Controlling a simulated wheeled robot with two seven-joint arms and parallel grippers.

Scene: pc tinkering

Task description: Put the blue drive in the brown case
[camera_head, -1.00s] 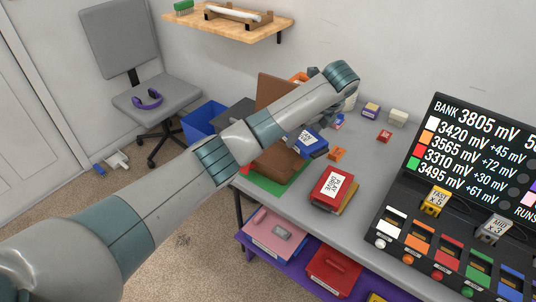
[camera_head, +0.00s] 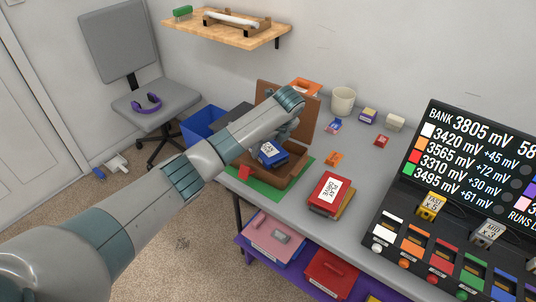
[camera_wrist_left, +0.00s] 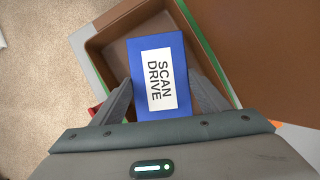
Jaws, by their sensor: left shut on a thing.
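The blue drive (camera_head: 271,158), with a white label reading "SCAN DRIVE", is held between the fingers of my left gripper (camera_head: 283,137). The wrist view shows the drive (camera_wrist_left: 152,48) level between both fingers, label facing the camera. The brown case (camera_head: 287,177) stands open on a green mat, its lid (camera_head: 301,122) raised at the back. The drive is over the case's opening, overlapping its inside (camera_wrist_left: 117,57); whether it touches the case floor I cannot tell. My left arm hides part of the case and lid. My right gripper is not in view.
A red drive labelled "PLAY DRIVE" (camera_head: 330,192) lies right of the case. A small red piece (camera_head: 244,173) is at the mat's left. A cream cup (camera_head: 343,99) and small blocks stand behind. The battery display (camera_head: 470,150) fills the right.

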